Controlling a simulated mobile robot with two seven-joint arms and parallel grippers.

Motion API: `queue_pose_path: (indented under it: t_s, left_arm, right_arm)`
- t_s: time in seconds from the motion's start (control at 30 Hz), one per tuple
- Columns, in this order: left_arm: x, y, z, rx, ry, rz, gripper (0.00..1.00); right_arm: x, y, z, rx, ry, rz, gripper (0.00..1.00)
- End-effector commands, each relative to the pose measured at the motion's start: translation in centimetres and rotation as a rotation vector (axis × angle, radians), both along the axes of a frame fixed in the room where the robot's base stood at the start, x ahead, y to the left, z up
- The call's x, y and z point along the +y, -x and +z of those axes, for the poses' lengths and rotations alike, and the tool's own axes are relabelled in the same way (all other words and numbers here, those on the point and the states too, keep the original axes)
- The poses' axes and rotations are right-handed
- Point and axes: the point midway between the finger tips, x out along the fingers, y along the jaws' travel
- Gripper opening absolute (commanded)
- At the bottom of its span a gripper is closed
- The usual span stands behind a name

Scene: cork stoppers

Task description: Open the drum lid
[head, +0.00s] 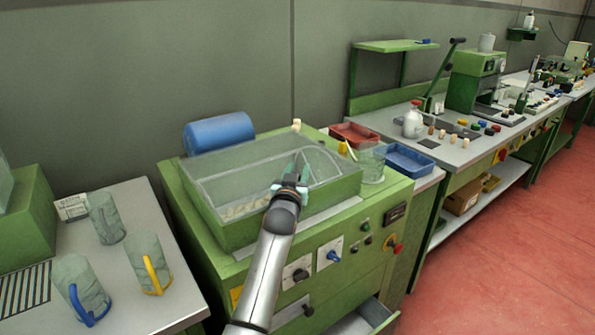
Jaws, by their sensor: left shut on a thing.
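The drum lid (222,172) is a clear panel over the top of the green machine box (236,233). It appears to lie flat over the box, and pale stoppers show dimly through it. My left gripper (299,163) is over the right part of the lid, shut on it. The exact spot where the fingers grip is small and partly hidden by the gripper itself. My right gripper is not in view.
A blue cylinder (218,133) lies behind the box. Red (355,134) and blue (410,160) trays and a clear jug (371,163) stand to the right. Several jugs stand on the left table (137,195). A drawer (372,318) is open at the lower front.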

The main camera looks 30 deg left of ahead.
Motion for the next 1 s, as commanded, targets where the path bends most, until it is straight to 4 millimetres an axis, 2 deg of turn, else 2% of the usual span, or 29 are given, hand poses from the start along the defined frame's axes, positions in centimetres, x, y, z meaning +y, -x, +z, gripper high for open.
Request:
queue_pose_path:
  t_s: [0.03, 0.3, 1.0]
  left_arm:
    - [-0.01, 0.0, -0.01, 0.0, 0.0, 0.0, 0.29]
    - [-0.01, 0.0, -0.02, 0.0, 0.0, 0.0, 0.0]
    - [0.0, 0.0, -0.01, 0.0, -0.001, 0.0, 0.0]
  right_arm:
    - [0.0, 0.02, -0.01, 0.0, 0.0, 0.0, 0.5]
    - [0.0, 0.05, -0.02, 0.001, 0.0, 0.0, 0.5]
    - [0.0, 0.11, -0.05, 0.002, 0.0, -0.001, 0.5]
